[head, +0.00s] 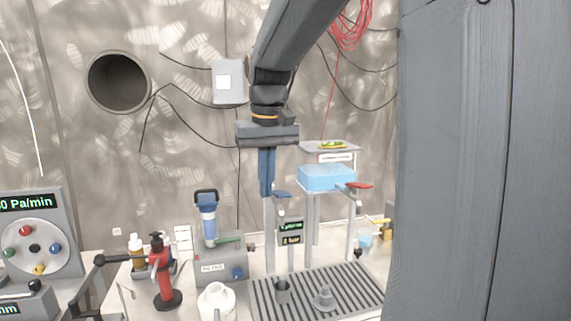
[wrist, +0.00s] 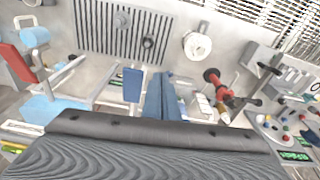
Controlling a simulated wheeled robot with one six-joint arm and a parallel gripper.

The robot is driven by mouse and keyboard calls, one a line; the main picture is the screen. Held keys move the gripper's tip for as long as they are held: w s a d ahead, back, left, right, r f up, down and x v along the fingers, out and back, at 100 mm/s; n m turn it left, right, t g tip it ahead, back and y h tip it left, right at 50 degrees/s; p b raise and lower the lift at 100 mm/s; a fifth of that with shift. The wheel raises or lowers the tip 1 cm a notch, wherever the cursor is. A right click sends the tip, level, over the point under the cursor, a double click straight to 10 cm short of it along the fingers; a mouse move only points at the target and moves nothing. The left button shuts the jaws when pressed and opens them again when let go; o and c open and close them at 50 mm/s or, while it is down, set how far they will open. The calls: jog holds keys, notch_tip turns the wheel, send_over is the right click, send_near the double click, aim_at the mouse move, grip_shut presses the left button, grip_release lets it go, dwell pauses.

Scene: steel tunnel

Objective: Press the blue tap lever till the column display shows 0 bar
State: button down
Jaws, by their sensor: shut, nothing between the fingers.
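The blue tap lever (head: 282,194) is a small flat paddle on top of the column, just right of my fingertips in the head view. In the wrist view the blue lever (wrist: 132,84) lies left of my fingers with a narrow gap. My gripper (head: 267,194) points straight down, its blue fingers shut and empty; they also show in the wrist view (wrist: 160,80). The column display (head: 291,233) has two lit lines, and the lower one seems to read 2 bar. The height between fingertips and lever is hard to tell.
A light-blue tank (head: 326,177) and a red lever (head: 359,185) stand to the right. A slotted drain grate (head: 330,278) with small cups lies below. A blue-topped filter (head: 207,215), a red bottle (head: 162,280) and a white jug (head: 216,300) stand left.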

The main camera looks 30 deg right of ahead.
jog(key=d+r, duration=0.2)
jog(key=r, duration=0.5)
jog(key=d+r+p, duration=0.1)
jog(key=d+r, duration=0.1)
jog(key=r, duration=0.5)
jog(key=shift+d+m+p, duration=0.3)
jog(key=shift+m, duration=0.1)
jog(key=shift+s, duration=0.1)
jog(key=p, duration=0.4)
send_over(283, 193)
jog(key=f, duration=1.2)
jog(key=shift+s+a+f, duration=0.1)
jog(key=shift+s+a, duration=0.15)
jog(key=shift+s, duration=0.15)
jog(key=shift+s+f+t, duration=0.1)
jog(key=shift+f+t, duration=0.2)
jog(key=shift+f, duration=0.5)
